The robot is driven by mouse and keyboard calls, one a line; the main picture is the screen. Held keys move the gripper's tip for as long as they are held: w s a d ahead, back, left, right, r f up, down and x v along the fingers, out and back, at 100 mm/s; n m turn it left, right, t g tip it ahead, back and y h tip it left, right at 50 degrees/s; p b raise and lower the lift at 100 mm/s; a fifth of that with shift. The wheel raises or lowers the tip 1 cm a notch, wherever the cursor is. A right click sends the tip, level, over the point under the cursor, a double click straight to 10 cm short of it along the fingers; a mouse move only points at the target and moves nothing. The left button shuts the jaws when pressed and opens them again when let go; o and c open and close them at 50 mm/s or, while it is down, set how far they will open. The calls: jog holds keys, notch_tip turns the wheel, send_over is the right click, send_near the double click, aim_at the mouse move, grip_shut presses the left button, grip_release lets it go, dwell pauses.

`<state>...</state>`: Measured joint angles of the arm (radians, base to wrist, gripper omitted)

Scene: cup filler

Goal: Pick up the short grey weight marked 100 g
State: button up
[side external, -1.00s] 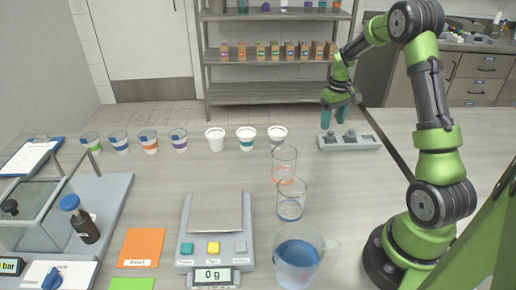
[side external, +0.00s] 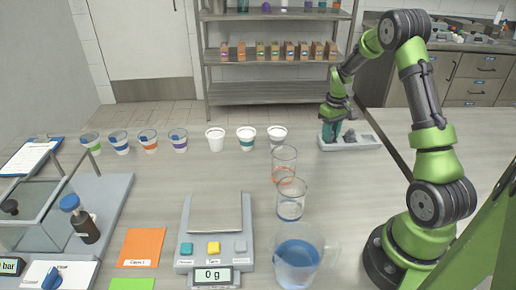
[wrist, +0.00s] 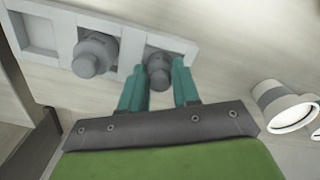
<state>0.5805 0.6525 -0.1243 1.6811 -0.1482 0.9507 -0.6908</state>
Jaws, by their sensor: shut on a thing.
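A grey weight tray (side external: 368,142) stands on the far right of the bench, with two grey weights in it. My gripper (side external: 331,136) is down at the tray's left part. In the wrist view its teal fingers are closed around the smaller grey weight (wrist: 158,66), which is still in its slot. The larger grey weight (wrist: 95,56) sits in the neighbouring slot, apart from the fingers; it also shows in the side view (side external: 349,136). The fingers hide much of the held weight, and no marking can be read on either weight.
A white cup (wrist: 288,105) stands beside the tray, at the end of a row of cups. Two clear beakers (side external: 290,198), a blue-tinted jug (side external: 298,262) and a scale (side external: 214,215) reading 0 g stand nearer. The bench right of the beakers is clear.

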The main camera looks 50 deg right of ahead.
grip_shut()
